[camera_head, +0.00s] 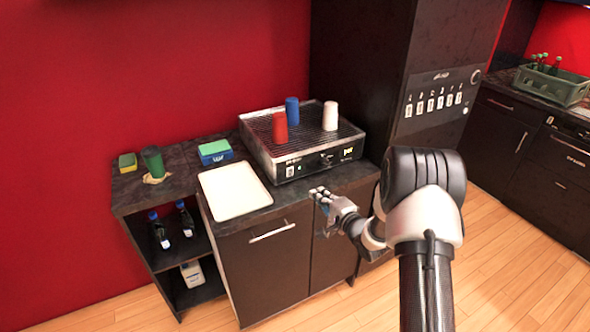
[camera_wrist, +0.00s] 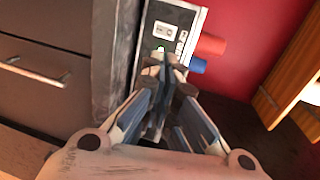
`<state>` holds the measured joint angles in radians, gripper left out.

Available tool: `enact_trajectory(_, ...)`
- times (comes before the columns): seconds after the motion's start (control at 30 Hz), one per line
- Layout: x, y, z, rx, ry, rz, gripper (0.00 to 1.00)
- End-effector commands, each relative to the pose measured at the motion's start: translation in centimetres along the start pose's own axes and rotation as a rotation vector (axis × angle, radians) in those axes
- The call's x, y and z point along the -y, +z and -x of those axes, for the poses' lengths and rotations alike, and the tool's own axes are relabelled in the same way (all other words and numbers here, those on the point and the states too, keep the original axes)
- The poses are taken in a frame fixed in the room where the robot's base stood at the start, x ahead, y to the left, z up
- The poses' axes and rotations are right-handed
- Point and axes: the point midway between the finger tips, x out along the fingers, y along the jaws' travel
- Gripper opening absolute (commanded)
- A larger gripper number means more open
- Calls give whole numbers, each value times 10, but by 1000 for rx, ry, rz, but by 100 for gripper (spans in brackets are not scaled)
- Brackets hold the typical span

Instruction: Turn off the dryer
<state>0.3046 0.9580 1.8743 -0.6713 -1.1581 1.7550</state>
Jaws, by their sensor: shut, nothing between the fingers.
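The dryer (camera_head: 305,160) is a low box with a dark grille top and a dark front panel. It stands on the counter near the wall. A red cup (camera_head: 280,127), a blue cup (camera_head: 292,110) and a white cup (camera_head: 330,115) stand on its grille. In the wrist view the front panel (camera_wrist: 172,32) shows a pale control and a small green-lit spot (camera_wrist: 161,48) just beyond my fingertips. My gripper (camera_head: 318,192) is shut and empty in front of the panel. Its fingertips (camera_wrist: 165,64) cover part of the panel, so I cannot tell whether they touch it.
A white tray (camera_head: 235,192) lies on the counter left of the dryer. A blue-green box (camera_head: 215,152), a green cup (camera_head: 153,161) and a sponge (camera_head: 127,162) are further left. Bottles (camera_head: 160,230) stand on the shelf below. A tall dark cabinet (camera_head: 365,70) rises behind the dryer's right side.

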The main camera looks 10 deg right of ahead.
Motion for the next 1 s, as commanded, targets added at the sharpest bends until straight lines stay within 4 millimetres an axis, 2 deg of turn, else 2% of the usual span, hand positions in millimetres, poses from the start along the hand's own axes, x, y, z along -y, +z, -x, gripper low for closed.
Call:
enact_trajectory(0.33, -1, 0, 0, 3, -7, -10, 0)
enact_trajectory(0.47, -1, 0, -6, 4, -7, -8, 0)
enact_trajectory(0.67, -2, 2, -37, 6, -9, -6, 0)
enact_trajectory(1.0, -1, 1, -108, 4, -9, -6, 0)
